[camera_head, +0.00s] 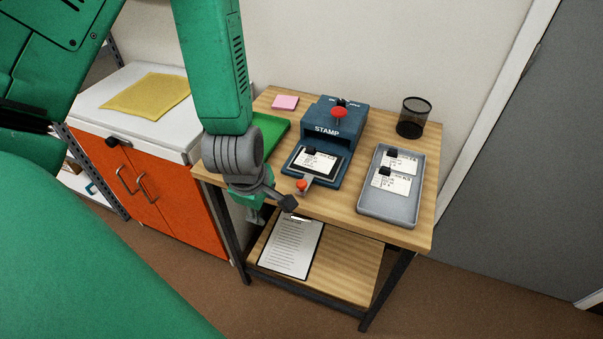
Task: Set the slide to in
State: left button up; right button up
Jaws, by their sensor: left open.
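The blue stamp machine (328,118) stands on the wooden table, with a red knob (339,112) on its upper part. Its slide (329,178) sticks out at the front and carries a white card (314,160) with a black clip or block on it. A small red knob (302,185) sits at the front end of the slide. My left gripper (272,208) is open at the table's front edge, just left of and below the small red knob, apart from it. One finger has a dark tip; the other is partly hidden. My right gripper is not in view.
A grey tray (386,211) with several cards lies to the right of the machine. A black mesh cup (412,118) stands behind it. A green tray (270,130) and pink notes (285,102) lie to the left. A clipboard (290,248) rests on the lower shelf.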

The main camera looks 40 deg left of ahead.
aim_at(301, 182)
pick_arm(q)
jog(key=w+r+n+t+h+p, duration=0.2)
jog(key=w+r+n, duration=0.3)
jog(key=r+n, duration=0.75)
jog(key=shift+n+g+y, duration=0.3)
jog(key=shift+n, duration=0.15)
jog(key=b+x, duration=0.1)
jog(key=x, duration=0.8)
jog(key=d+b+x, duration=0.1)
jog(key=x, duration=0.4)
jog(key=shift+w+f+b, duration=0.2)
jog(key=shift+b, duration=0.15)
